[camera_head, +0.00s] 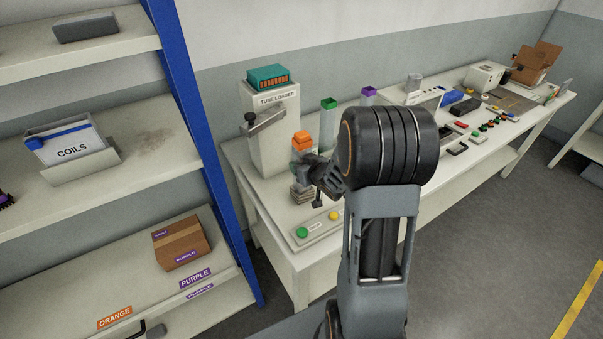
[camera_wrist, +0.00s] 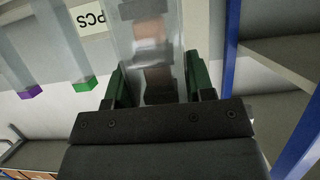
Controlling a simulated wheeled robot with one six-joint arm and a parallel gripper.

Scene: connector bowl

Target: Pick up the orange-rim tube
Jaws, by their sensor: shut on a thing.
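The orange-rim tube (camera_head: 301,141) stands upright beside the tube loader, its orange top showing above my gripper (camera_head: 312,172). In the wrist view the clear tube (camera_wrist: 148,40) runs between the two green-padded fingers of my gripper (camera_wrist: 157,88), with brownish and grey pieces visible inside. The fingers are shut on the tube from both sides. The tube's lower part is partly hidden by my gripper in the head view. I cannot tell whether its base touches the table.
The white tube loader (camera_head: 271,130) stands close behind left. A green-rim tube (camera_head: 328,122) and a purple-rim tube (camera_head: 368,96) stand to the right. A button panel (camera_head: 319,229) lies at the table's front. A blue-framed shelf (camera_head: 190,110) is on the left.

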